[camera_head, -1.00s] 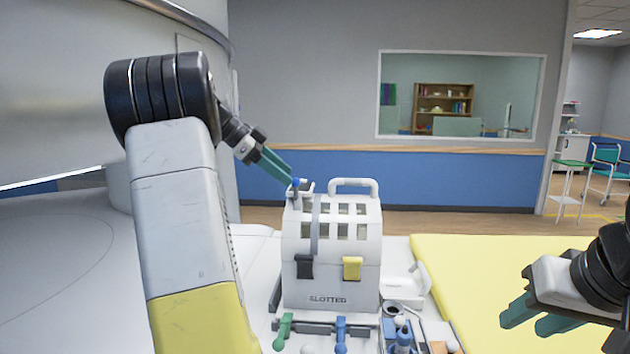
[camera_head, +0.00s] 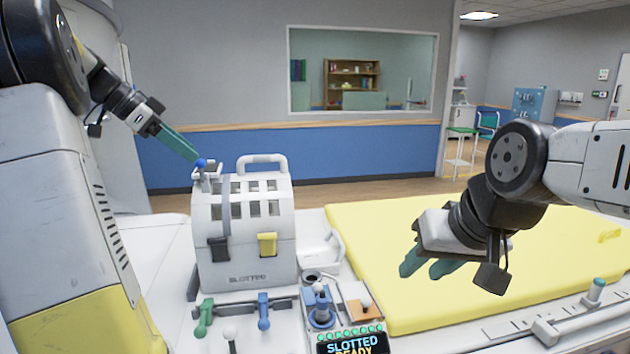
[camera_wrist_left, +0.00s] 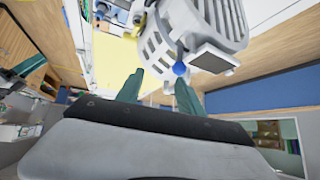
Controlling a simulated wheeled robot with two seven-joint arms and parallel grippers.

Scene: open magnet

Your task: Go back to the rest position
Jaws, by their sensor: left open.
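My left gripper (camera_head: 192,154) is at the upper left of the head view, with its teal fingertips close to a blue ball (camera_head: 201,162) on top of a white slotted box (camera_head: 247,250). In the left wrist view its fingers (camera_wrist_left: 157,84) are apart with nothing held between them, and the blue ball (camera_wrist_left: 180,69) is near the tip of one finger. I cannot tell whether they touch. My right gripper (camera_head: 427,264) hangs over the yellow pad at the right, its two teal fingers apart and empty.
The yellow pad (camera_head: 370,225) lies right of the box. Green (camera_head: 203,315) and blue (camera_head: 263,310) levers, a blue joystick (camera_head: 321,305) and a display reading SLOTTED READY (camera_head: 352,342) are in front. A large pale machine curves at the left.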

